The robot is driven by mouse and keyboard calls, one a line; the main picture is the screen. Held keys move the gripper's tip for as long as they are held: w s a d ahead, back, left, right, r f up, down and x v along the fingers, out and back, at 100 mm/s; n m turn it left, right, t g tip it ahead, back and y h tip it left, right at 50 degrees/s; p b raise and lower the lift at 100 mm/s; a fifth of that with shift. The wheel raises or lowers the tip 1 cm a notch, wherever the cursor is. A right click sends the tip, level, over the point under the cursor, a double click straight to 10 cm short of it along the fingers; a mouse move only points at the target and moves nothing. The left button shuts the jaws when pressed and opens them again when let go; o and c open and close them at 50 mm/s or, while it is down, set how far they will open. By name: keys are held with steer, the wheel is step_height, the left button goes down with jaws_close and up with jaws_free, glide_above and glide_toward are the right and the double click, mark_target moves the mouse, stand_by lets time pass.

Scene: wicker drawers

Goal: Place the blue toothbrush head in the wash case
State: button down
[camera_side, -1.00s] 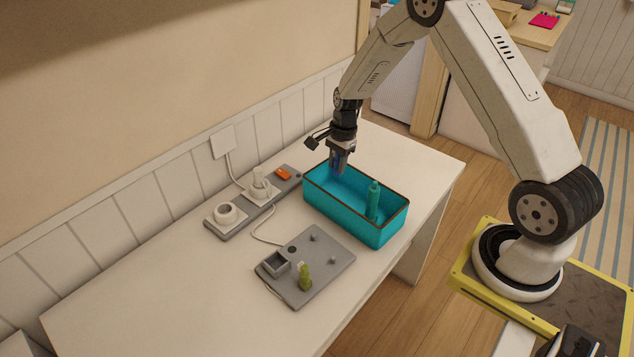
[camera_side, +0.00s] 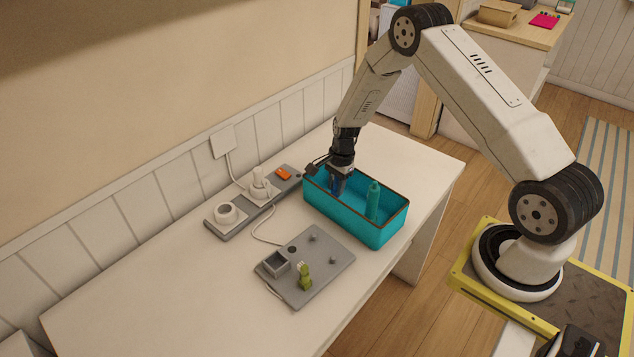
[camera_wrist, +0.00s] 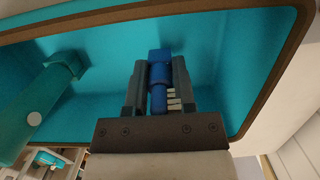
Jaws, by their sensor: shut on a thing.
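The wash case (camera_side: 375,232) is an open teal box with a brown rim on the table. My gripper (camera_side: 336,190) reaches down into its left end. In the wrist view my gripper (camera_wrist: 160,90) is shut on the blue toothbrush head (camera_wrist: 160,72), which lies between the two fingers with pale bristles to the right. The toothbrush head is inside the case walls; whether it touches the floor I cannot tell. A teal toothbrush handle or bottle (camera_side: 373,202) stands in the case, also in the wrist view (camera_wrist: 38,108).
A grey tray (camera_side: 325,270) with pegs, a square cup and a green toothbrush head (camera_side: 305,277) lies in front of the case. A grey strip (camera_side: 230,228) with white fittings and an orange piece (camera_side: 283,174) lies to the left. The table's near left is clear.

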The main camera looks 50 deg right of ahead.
steer(key=shift+f, duration=0.75)
steer(key=shift+f, duration=0.1)
steer(key=shift+c, duration=2.2)
jaws_free()
step_height(320, 180, up, 12)
steer(key=d, duration=0.1)
steer(key=shift+d, duration=0.4)
steer(key=shift+s, duration=0.1)
